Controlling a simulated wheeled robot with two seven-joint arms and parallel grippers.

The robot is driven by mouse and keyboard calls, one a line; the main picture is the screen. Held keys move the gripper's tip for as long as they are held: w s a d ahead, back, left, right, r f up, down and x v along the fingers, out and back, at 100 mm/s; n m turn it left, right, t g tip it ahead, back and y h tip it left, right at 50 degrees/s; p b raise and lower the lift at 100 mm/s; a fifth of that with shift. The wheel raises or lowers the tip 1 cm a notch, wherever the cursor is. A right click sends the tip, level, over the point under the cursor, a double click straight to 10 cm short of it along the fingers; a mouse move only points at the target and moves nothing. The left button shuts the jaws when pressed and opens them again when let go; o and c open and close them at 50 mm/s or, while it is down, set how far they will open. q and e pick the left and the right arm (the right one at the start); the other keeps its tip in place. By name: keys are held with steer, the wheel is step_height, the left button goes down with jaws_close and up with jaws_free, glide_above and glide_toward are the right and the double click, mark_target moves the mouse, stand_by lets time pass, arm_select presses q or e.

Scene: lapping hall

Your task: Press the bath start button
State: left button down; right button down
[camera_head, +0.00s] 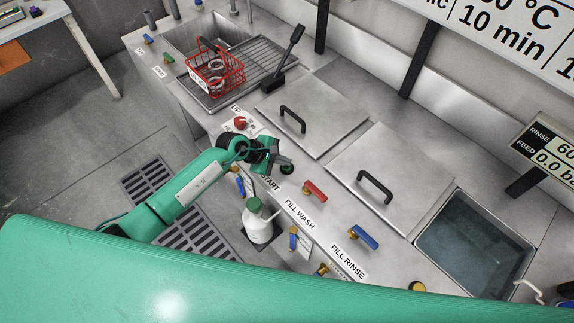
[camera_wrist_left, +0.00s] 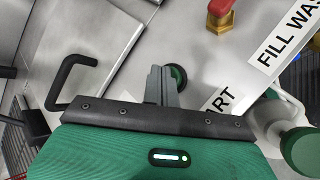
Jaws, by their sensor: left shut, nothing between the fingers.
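The bath start button is a round dark green button (camera_head: 287,169) on the steel front ledge, beside the START label (camera_head: 270,184). It also shows in the left wrist view (camera_wrist_left: 179,77), partly hidden behind my fingers. My left gripper (camera_head: 284,160) is shut and empty, with its fingertips right at the button in the head view. In the left wrist view the closed fingers (camera_wrist_left: 161,78) overlap the button's left edge. I cannot tell whether they touch it. My right gripper is not in view.
A red lever valve (camera_head: 315,191) and a blue one (camera_head: 363,237) stand along the ledge. A red knob (camera_head: 240,123) is on the other side. Two lids with black handles (camera_head: 292,119) lie behind. A white jug (camera_head: 257,226) stands below. A red basket (camera_head: 215,75) is farther back.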

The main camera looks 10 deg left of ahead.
arm_select(q)
steer(key=shift+f+b, duration=0.4)
steer(key=shift+b, duration=0.05)
stand_by(0.3)
steer(key=shift+r, duration=0.1)
stand_by(0.3)
steer(key=shift+r+p, duration=0.45)
steer(key=shift+r, duration=0.35)
steer(key=shift+r+p, duration=1.45)
steer(key=shift+r, duration=1.05)
